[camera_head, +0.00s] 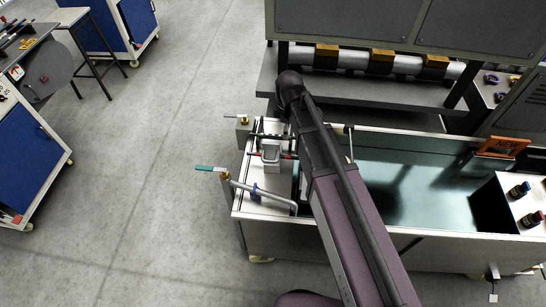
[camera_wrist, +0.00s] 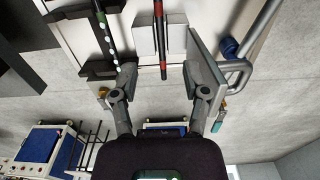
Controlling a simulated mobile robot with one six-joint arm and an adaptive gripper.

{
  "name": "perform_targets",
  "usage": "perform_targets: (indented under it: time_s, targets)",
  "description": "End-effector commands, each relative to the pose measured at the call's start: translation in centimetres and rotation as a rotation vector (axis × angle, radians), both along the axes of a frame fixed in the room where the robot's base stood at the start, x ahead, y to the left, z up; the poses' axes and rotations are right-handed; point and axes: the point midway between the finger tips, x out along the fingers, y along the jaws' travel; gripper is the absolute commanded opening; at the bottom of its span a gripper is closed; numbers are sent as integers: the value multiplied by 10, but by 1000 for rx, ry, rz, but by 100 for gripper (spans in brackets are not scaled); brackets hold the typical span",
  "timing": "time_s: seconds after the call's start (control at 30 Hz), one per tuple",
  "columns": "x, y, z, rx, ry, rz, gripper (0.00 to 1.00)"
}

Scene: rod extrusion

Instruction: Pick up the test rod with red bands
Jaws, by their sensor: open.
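The test rod with red bands (camera_wrist: 163,38) is a thin dark rod with red sections, in the upper middle of the wrist view, lying across a light holder block. In the head view its red part (camera_head: 287,156) shows beside a small white holder, partly behind my arm. My gripper (camera_wrist: 163,82) is open and empty, its fingers on either side of the rod's line and apart from it. A second dark rod with white marks and a green end (camera_wrist: 104,32) lies to the left. The head view does not clearly show my gripper.
The holders stand at the left end of a water-filled trough (camera_head: 420,185). A bent metal pipe with a blue fitting (camera_wrist: 229,47) is close to the right of the gripper. Open floor (camera_head: 160,180) lies left.

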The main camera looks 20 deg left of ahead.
Motion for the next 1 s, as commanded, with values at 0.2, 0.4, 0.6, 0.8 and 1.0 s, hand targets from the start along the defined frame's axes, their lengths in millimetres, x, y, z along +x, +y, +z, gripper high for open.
perform_targets:
  time_s: [0.2, 0.4, 0.6, 0.8, 1.0]
  targets:
    - [-1, 6, -1, 0, 0, 29, 59]
    - [-1, 5, -1, 0, 0, 27, 59]
    - [-1, 5, -6, 0, 0, 25, 59]
    - [-1, 5, -19, 0, 0, 25, 59]
    - [0, 5, -35, 0, 0, 24, 59]
